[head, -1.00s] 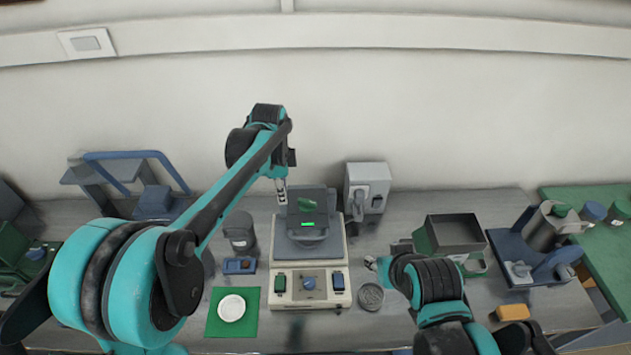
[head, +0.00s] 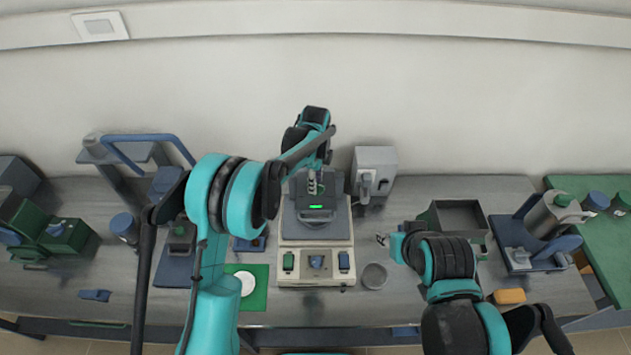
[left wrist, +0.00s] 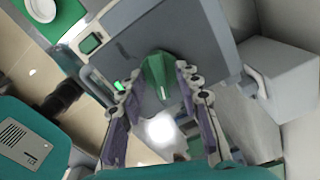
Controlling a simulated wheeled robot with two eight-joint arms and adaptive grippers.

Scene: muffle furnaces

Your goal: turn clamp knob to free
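A green knob (left wrist: 157,75) sits on the dark grey plate of the device in the left wrist view. My left gripper (left wrist: 152,78) is open, its two fingers apart with the knob between and ahead of the tips; I cannot tell whether they touch it. In the head view my left gripper (head: 316,186) is over the dark upper part of the device (head: 286,262), just above its lit green display (head: 316,207), and hides most of the knob. My right gripper (head: 381,240) is low right of the device, too small to read.
The device's beige front carries a green switch, a blue knob (head: 317,262) and a blue switch. A grey box (head: 374,160) stands behind right. A round metal dish (head: 374,276), an open dark bin (head: 460,215) and a green mat (head: 256,298) with a white dish lie around it.

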